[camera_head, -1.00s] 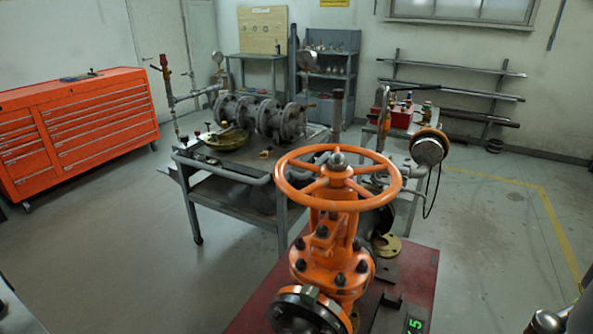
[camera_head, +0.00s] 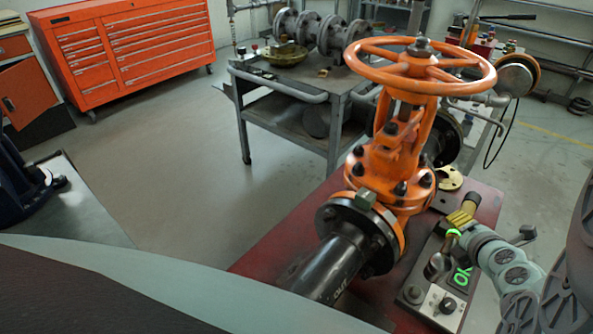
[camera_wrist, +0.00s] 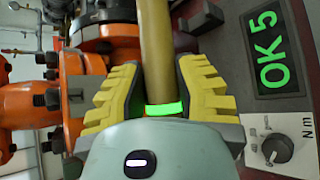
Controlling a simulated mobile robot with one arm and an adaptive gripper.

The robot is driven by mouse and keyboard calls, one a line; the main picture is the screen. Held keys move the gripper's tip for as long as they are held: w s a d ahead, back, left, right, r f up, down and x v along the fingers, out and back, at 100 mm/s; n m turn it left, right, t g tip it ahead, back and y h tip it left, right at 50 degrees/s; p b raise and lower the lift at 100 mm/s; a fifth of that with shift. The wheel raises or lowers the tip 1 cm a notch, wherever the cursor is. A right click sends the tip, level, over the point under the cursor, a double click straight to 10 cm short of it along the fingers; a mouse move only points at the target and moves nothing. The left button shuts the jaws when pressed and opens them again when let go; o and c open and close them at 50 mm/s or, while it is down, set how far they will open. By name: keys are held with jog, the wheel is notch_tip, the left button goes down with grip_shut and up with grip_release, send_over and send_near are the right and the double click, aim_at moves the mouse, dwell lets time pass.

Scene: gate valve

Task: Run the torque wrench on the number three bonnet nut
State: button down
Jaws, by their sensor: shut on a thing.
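The orange gate valve (camera_head: 395,165) stands on a red bench, its handwheel (camera_head: 420,65) on top. Several dark nuts (camera_head: 400,188) ring its bonnet flange; I cannot read any numbers on them. My gripper (camera_head: 462,215) is to the right of the valve, low by the bench. In the wrist view its yellow fingers (camera_wrist: 160,85) are shut on a brass-coloured bar (camera_wrist: 155,50) with a glowing green band, apparently the torque wrench handle. The bar's far end is out of that view. A display (camera_wrist: 272,48) reads "OK 5" in green.
A dial marked "N m" (camera_wrist: 277,150) sits beside the display. A black pipe (camera_head: 325,265) runs from the valve's near flange. A grey cart (camera_head: 285,130) stands behind, and a red tool cabinet (camera_head: 135,45) at the back left. The floor between is clear.

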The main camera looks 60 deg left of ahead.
jog(key=shift+s+a+f+g, duration=0.2)
jog(key=shift+a+f, duration=0.1)
jog(key=shift+a, duration=0.15)
jog(key=shift+s+a+f+g, duration=0.15)
jog(key=shift+a+f, duration=0.1)
jog(key=shift+a, duration=0.15)
jog(key=shift+d+r, duration=0.1)
jog(key=shift+f+b, duration=3.05)
jog(key=shift+f, duration=0.8)
jog(key=c, duration=0.7)
grip_release()
jog(key=shift+c, duration=0.2)
jog(key=shift+f, duration=0.1)
